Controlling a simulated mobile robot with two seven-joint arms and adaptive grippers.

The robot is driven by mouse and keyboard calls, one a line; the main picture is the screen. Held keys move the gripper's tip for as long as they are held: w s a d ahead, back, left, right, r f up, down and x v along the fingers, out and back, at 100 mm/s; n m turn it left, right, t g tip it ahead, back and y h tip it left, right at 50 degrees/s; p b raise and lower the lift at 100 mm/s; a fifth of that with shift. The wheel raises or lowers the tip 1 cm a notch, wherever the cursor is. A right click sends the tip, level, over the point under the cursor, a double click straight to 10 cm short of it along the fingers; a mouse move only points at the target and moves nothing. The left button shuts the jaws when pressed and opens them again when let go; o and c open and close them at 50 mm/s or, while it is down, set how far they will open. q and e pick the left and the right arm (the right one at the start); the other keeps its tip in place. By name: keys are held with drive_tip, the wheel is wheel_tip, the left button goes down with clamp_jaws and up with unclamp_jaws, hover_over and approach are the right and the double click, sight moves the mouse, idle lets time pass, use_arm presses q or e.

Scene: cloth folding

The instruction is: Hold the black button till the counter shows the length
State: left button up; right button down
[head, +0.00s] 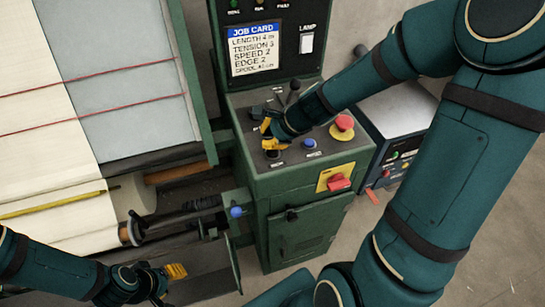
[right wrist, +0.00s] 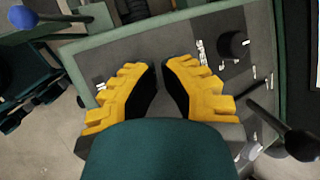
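My right gripper (head: 268,136) is over the left part of the green machine's control panel (head: 300,165), its yellow fingers pointing down. In the right wrist view, its fingertips (right wrist: 160,66) stand a narrow gap apart, with nothing seen between them. A dark round control (head: 272,154), which looks like the black button, sits by the fingertips in the head view; the fingers partly cover it, and I cannot tell if they touch it. No counter reading can be made out. The job card (head: 255,48) gives a length of 4. My left gripper (head: 176,271) is low at the left, away from the panel.
A blue button (head: 309,143) and a red mushroom button (head: 344,123) are right of my right gripper. A black-knobbed lever (head: 295,85) rises behind it. A black dial (right wrist: 233,44) is nearby. A red switch (head: 339,183) is on the front. Cloth (head: 120,80) lies left.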

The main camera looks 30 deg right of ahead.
drive_tip(key=shift+f, duration=0.1)
drive_tip(key=c, duration=1.7)
unclamp_jaws()
clamp_jaws()
use_arm(q)
drive_tip(key=shift+f, duration=0.2)
use_arm(e)
drive_tip(key=shift+f, duration=0.1)
use_arm(q)
drive_tip(key=shift+f+b, duration=0.35)
drive_tip(key=shift+b, duration=0.1)
use_arm(e)
drive_tip(key=shift+f, duration=0.35)
use_arm(q)
drive_tip(key=shift+f+b, duration=0.4)
drive_tip(key=shift+b, duration=0.05)
use_arm(e)
drive_tip(key=shift+f, duration=0.45)
idle(3.4)
